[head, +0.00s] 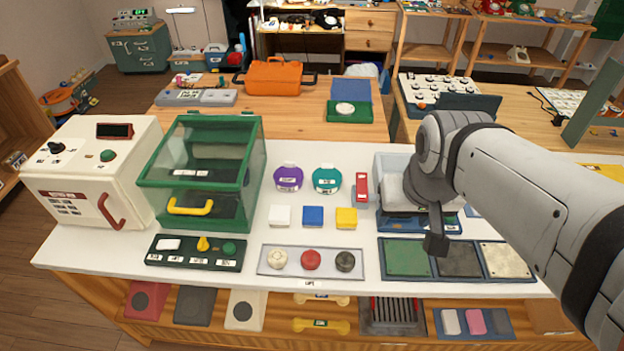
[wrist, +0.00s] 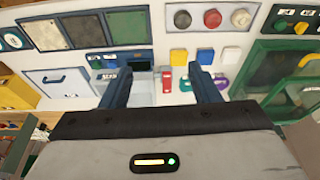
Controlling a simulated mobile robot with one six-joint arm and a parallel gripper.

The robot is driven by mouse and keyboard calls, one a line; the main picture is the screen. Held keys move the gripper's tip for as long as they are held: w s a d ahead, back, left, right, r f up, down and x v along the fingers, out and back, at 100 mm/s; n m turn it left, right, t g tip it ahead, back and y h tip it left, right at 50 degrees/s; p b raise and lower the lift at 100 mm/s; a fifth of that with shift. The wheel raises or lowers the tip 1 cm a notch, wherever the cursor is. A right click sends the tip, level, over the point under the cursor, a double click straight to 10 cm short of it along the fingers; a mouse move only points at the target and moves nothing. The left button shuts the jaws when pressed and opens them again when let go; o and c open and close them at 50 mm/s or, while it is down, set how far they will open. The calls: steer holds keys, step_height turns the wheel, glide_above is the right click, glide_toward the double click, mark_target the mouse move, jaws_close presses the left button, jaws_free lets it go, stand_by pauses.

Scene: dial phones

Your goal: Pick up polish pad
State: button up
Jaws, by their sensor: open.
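No pad carries a readable polish label, so I cannot tell which item is the polish pad. Small square blocks in white (head: 279,216), blue (head: 313,216) and yellow (head: 346,218) lie in a row mid-table. The yellow (wrist: 178,55) and blue (wrist: 205,56) ones also show in the wrist view. White, pink (head: 474,321) and grey pads lie in a tray on the lower shelf. My gripper (wrist: 160,82) is open and empty, its fingers apart above the table. A red item (wrist: 166,77) appears between them. In the head view my arm partly hides the gripper.
Purple (head: 288,178) and teal (head: 327,179) round containers stand behind the blocks. A green glass box (head: 200,170) and white machine (head: 92,170) stand left. A tray of round knobs (head: 311,261) and coloured plates (head: 459,259) line the front. A blue-and-white station sits under my arm.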

steer(key=o, duration=0.4)
steer(key=shift+g, duration=0.5)
steer(key=w+a+f, duration=0.1)
steer(key=w, duration=0.2)
steer(key=w+a+f+b, duration=0.1)
steer(key=w, duration=0.2)
steer(key=w+a+f, duration=0.1)
steer(key=w, duration=0.2)
steer(key=shift+f+b, duration=0.3)
steer(key=shift+b, duration=0.05)
steer(key=shift+o, duration=0.6)
steer(key=w+a+f+b, duration=0.1)
steer(key=w+a+f, duration=0.2)
steer(key=w+f, duration=0.1)
steer(key=shift+w+g, duration=0.3)
steer(key=shift+w, duration=0.55)
steer(key=g+b, duration=0.2)
glide_above(313, 213)
step_height(313, 213, down, 15)
steer(key=shift+a+f, duration=0.1)
steer(key=shift+f, duration=0.05)
steer(key=shift+f+p, duration=0.7)
steer(key=shift+f, duration=3.25)
